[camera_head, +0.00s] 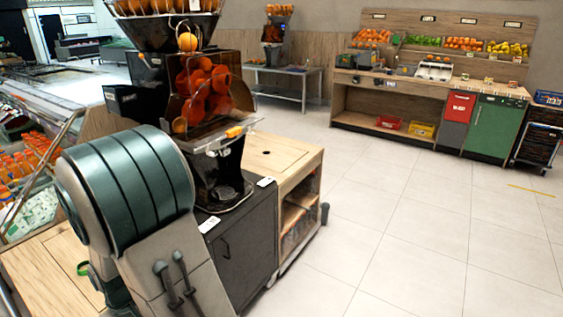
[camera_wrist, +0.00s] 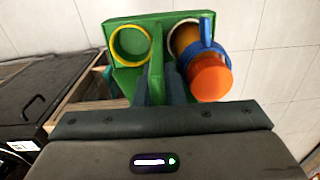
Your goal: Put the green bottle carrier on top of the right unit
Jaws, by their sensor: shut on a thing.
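In the wrist view, my gripper (camera_wrist: 160,85) is shut on the middle handle of the green bottle carrier (camera_wrist: 125,78). The carrier appears to be held above the pale tiled floor. Its left opening has a yellow rim. On its right side is an item with a blue band and an orange end (camera_wrist: 210,77). In the head view, my arm hides the gripper and most or all of the carrier. A wood-topped unit (camera_head: 284,150) with open shelves stands right of the dark cabinet (camera_head: 245,245).
A large orange juicer (camera_head: 205,100) stands on the dark cabinet, close to my arm. The wooden top beside it looks mostly bare. In the wrist view, a dark cabinet (camera_wrist: 40,90) and wooden edges lie left of the carrier. Tiled floor (camera_head: 400,220) is free on the right.

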